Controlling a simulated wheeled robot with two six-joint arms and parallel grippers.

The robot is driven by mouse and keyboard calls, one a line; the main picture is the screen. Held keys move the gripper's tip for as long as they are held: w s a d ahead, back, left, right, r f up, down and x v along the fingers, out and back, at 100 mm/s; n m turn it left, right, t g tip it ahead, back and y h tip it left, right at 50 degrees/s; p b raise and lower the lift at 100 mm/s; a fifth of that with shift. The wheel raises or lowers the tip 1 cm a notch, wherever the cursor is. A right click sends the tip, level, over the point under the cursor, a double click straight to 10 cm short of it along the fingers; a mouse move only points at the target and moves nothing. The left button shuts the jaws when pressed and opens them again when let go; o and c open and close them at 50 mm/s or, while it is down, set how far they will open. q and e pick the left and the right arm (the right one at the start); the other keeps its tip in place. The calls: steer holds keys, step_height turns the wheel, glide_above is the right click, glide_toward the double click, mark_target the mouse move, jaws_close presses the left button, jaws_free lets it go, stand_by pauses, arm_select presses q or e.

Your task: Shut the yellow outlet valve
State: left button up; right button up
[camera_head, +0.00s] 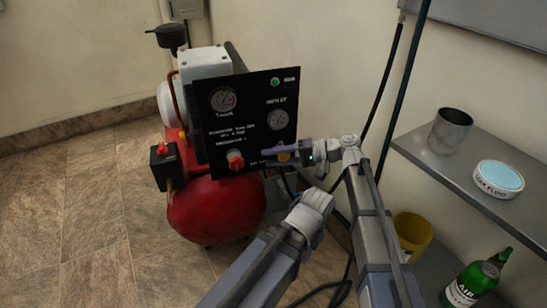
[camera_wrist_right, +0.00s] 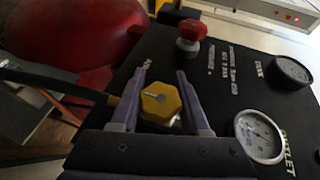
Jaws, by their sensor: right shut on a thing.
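The yellow outlet valve (camera_wrist_right: 160,102) is a faceted knob on the black panel (camera_wrist_right: 215,105), with a pale pointer line on its face. In the head view the valve (camera_head: 284,157) shows only partly, low on the panel below the outlet gauge, behind my right gripper (camera_head: 272,157). In the right wrist view the two purple-grey fingers of my right gripper (camera_wrist_right: 162,82) stand on either side of the knob, shut on it.
The panel carries a red knob (camera_head: 235,159), an outlet gauge (camera_head: 269,121) and a second gauge (camera_head: 223,99). The red compressor tank (camera_head: 215,208) stands below. At right, a shelf (camera_head: 449,159) holds a metal cup (camera_head: 450,130) and a round tin (camera_head: 498,179).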

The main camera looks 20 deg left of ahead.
jaws_close()
steer(key=shift+f, duration=0.1)
steer(key=shift+b, duration=0.35)
steer(key=y+b, duration=0.1)
steer(key=b, duration=0.1)
steer(key=m+y+b, duration=0.1)
steer(key=b, duration=0.1)
steer(key=y+b, duration=0.2)
steer(key=b, duration=0.1)
steer(key=shift+r+m+g, duration=0.3)
steer(key=shift+m+g, duration=0.1)
steer(key=r+m+y+b, duration=0.1)
steer(key=y+b, duration=0.1)
steer(key=b, duration=0.1)
steer(key=shift+r, duration=0.15)
